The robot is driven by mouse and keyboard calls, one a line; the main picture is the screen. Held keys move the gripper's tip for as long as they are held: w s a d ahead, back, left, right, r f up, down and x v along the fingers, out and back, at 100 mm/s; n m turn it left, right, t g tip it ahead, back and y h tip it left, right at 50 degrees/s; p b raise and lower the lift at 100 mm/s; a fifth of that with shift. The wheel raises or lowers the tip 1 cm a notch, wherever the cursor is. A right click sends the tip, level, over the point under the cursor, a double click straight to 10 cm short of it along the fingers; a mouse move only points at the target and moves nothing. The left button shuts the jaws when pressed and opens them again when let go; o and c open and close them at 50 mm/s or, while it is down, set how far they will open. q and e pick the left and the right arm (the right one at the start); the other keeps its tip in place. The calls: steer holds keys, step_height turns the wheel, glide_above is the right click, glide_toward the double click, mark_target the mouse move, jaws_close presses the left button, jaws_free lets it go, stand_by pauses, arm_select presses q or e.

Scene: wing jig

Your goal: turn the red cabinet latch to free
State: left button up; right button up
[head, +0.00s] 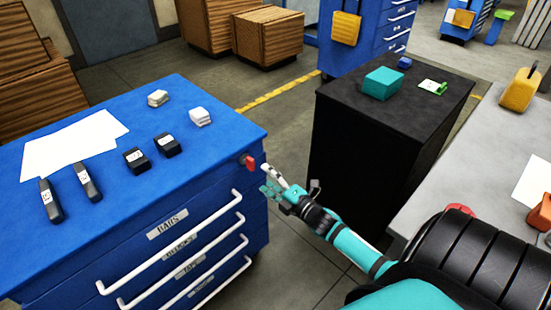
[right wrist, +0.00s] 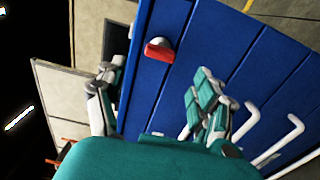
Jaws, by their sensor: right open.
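The red cabinet latch (head: 249,162) sits at the upper right corner of the blue cabinet's (head: 240,135) drawer front. In the right wrist view the red latch (right wrist: 159,52) shows on a pale round base against the blue panel, ahead of the fingers. My right gripper (head: 273,180) is just right of the latch in the head view and apart from it. In the right wrist view the right gripper's (right wrist: 155,95) two fingers stand wide apart with nothing between them. My left gripper is not in view.
The cabinet's white drawer handles (head: 215,225) stick out below the latch. Black blocks (head: 137,159), white blocks (head: 200,117) and paper (head: 70,145) lie on its top. A black cabinet (head: 345,140) stands right, with a teal box (head: 383,83) on it. Floor shows between the cabinets.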

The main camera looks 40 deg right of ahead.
steer(key=shift+s+d, duration=0.15)
steer(key=shift+s, duration=1.5)
steer(key=s+a+f+m+g+h, duration=0.1)
steer(key=s+f+m+g, duration=0.25)
steer(key=f, duration=0.65)
steer(key=s+a+f+m+g+h, duration=0.1)
steer(key=s+f+m+g, duration=0.15)
steer(key=s+f, duration=0.45)
steer(key=s+a+f+m+g, duration=0.1)
steer(key=s+f+m+g, duration=0.15)
steer(key=f, duration=0.95)
steer(key=s+a+f+m+g, duration=0.2)
steer(key=s+a+f, duration=0.2)
steer(key=s, duration=0.5)
steer(key=s+a+f+m+g, duration=0.3)
steer(key=s+f, duration=0.3)
steer(key=s, duration=0.4)
steer(key=s+a+f+m+g, duration=0.3)
steer(key=s+f, duration=0.3)
steer(key=s, duration=0.3)
steer(key=shift+s+a, duration=0.3)
steer(key=shift+a, duration=0.5)
steer(key=shift+g, duration=0.25)
